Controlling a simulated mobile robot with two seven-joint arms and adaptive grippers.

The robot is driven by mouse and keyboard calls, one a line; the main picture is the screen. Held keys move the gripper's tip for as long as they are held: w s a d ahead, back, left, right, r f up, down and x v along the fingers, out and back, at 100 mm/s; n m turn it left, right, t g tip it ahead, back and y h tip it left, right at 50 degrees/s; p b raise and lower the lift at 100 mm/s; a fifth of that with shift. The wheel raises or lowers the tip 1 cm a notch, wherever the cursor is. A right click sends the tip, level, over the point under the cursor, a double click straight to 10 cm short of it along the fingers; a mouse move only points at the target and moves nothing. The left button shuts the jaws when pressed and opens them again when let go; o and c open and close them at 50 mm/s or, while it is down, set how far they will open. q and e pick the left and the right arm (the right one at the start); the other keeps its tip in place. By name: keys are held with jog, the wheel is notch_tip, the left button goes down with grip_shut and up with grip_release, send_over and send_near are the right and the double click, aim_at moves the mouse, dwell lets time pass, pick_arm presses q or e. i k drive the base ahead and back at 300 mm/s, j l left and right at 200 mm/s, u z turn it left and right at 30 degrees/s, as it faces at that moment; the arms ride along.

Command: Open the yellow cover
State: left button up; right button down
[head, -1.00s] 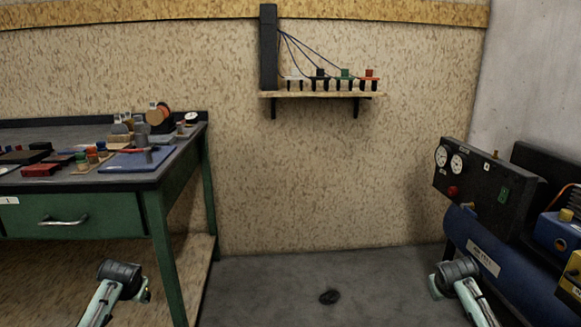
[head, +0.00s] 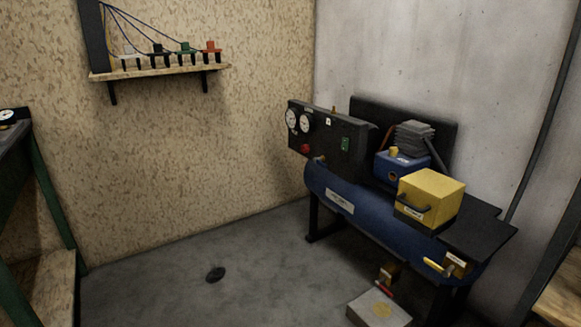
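The yellow cover (head: 436,190) is a box-shaped lid on top of the blue compressor tank (head: 350,203), right of centre in the head view. It looks closed, with a dark handle (head: 414,209) and a small label on its front. Behind it sits a blue motor block (head: 398,170) with a grey finned head. Neither of my grippers shows in the head view now, so whether they are open or shut is hidden.
A black gauge panel (head: 327,138) stands at the tank's left end. A grey box (head: 379,309) is on the floor in front. A wall shelf (head: 160,72) hangs upper left.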

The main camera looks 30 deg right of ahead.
aim_at(430, 197)
jog(key=z, duration=1.65)
